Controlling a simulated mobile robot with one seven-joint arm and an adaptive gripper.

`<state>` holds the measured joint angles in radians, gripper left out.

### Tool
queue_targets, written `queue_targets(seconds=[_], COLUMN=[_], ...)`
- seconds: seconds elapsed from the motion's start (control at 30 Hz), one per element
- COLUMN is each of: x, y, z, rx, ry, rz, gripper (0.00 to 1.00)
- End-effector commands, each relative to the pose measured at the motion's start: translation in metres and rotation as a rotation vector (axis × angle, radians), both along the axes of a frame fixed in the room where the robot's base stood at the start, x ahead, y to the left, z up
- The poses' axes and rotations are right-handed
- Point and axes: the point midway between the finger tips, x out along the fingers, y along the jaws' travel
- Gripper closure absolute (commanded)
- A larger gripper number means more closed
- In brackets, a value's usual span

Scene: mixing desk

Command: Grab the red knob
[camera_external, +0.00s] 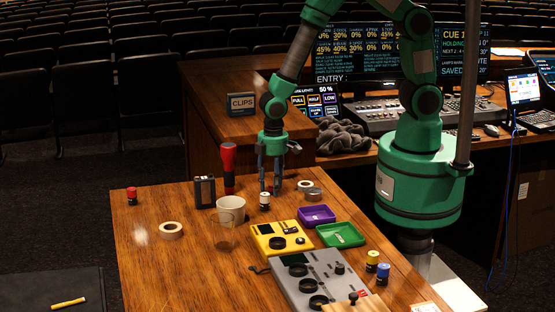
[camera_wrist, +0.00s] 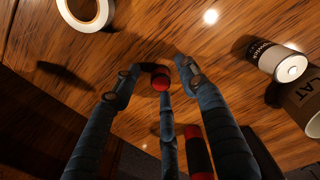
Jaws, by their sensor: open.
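A tall red torch-like object (camera_external: 228,160) stands on the wooden table, just left of my gripper. A red and black cylinder, probably the same object, shows at the bottom of the wrist view (camera_wrist: 199,155).
A small white cylinder (camera_external: 265,201) and a white cup (camera_external: 231,204) stand in front of my gripper. A tape roll (camera_external: 305,186) lies to its right. Yellow (camera_external: 281,240) and grey (camera_external: 312,285) control boxes and purple (camera_external: 317,215) and green (camera_external: 341,235) trays are nearer. The table's left part is mostly free.

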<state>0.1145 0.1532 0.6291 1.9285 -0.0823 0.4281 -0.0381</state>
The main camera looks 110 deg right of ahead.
Motion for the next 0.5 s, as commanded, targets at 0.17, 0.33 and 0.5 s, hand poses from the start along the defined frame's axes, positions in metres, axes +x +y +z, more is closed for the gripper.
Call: queue_targets(seconds=[0.17,0.33,0.5], x=[0.0,-0.0001,-0.0001], y=[0.0,0.0,0.0], z=[0.0004,0.0005,0.0005], rx=[0.0,0.0,0.0], ry=[0.0,0.0,0.0], rz=[0.0,0.0,0.0], gripper=[0.57,0.57,0.77])
